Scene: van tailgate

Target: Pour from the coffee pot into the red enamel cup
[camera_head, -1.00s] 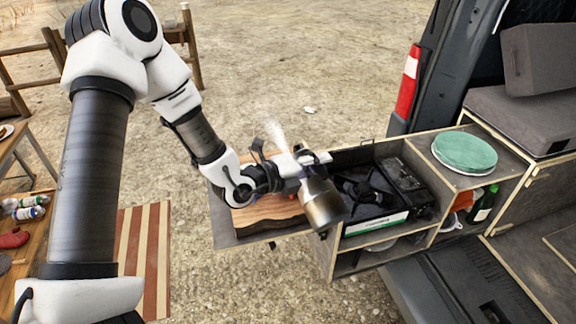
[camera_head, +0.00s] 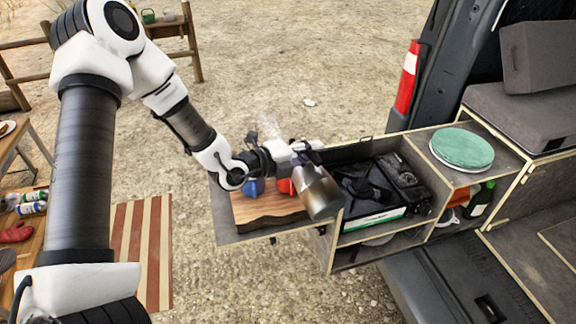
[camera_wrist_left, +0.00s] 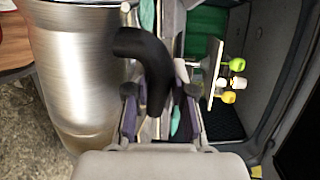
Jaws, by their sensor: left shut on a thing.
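The metal coffee pot (camera_head: 321,194) hangs tilted in my left gripper (camera_head: 306,156), over the right end of the wooden board. In the left wrist view the gripper (camera_wrist_left: 158,108) is shut on the black handle (camera_wrist_left: 150,62), with the pot's steel body (camera_wrist_left: 82,75) to the left. The red enamel cup (camera_head: 284,186) stands on the board just left of the pot, partly hidden by the gripper and pot. A red patch at the wrist view's left edge may be this cup. The pot's spout and any stream cannot be made out. My right gripper is not in view.
A blue cup (camera_head: 253,187) stands on the wooden board (camera_head: 262,214), left of the red cup. A black camp stove (camera_head: 385,190) is right of the pot. A green round lid (camera_head: 462,149) lies on the cabinet top. Faint steam rises behind the gripper.

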